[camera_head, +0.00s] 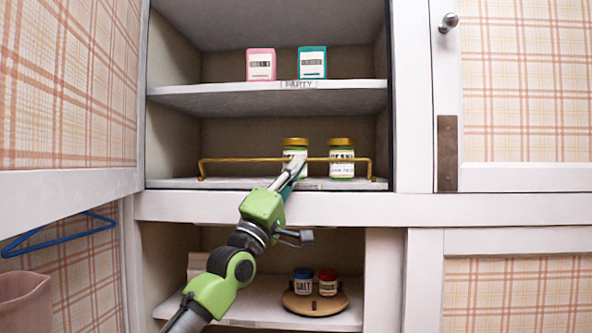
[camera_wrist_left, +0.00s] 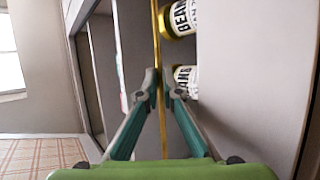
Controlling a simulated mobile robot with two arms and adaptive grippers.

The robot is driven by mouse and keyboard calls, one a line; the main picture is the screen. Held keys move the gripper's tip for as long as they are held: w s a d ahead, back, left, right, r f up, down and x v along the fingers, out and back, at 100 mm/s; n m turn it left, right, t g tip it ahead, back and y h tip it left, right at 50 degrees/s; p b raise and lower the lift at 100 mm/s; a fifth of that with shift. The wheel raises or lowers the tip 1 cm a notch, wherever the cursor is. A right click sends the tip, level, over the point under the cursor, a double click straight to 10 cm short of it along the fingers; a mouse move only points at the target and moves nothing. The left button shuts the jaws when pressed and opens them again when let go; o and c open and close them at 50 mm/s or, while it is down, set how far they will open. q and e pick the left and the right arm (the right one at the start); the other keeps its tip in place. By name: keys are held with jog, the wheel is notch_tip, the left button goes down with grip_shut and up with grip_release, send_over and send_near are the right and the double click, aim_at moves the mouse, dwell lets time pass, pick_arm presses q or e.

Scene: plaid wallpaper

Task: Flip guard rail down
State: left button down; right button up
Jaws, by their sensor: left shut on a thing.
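The brass guard rail (camera_head: 240,160) stands upright along the front edge of the shelf with the bean jars. In the left wrist view the rail (camera_wrist_left: 156,35) runs from the top edge down between my fingers. My left gripper (camera_head: 297,163) reaches up from below, in front of the left jar, with its fingertips at the rail's bar. In the left wrist view my left gripper (camera_wrist_left: 160,82) is closed around the bar. The fingers hide part of the rail and of the left jar. My right gripper is not in view.
Two gold-lidded bean jars (camera_head: 341,167) stand just behind the rail. Pink (camera_head: 261,65) and teal (camera_head: 312,62) containers sit on the shelf above. Below, a round wooden turntable (camera_head: 315,305) holds two small jars. An open door (camera_head: 70,100) borders the left side.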

pick_arm(q)
jog(key=c, duration=2.2)
grip_release()
jog(key=shift+s, duration=0.1)
jog(key=shift+f, duration=0.15)
jog(key=shift+s+f, duration=0.1)
jog(key=shift+f, duration=0.15)
jog(key=shift+r+v, duration=0.25)
jog(key=shift+v, duration=3.4)
jog(key=shift+s+a, duration=0.1)
jog(key=shift+a, duration=0.05)
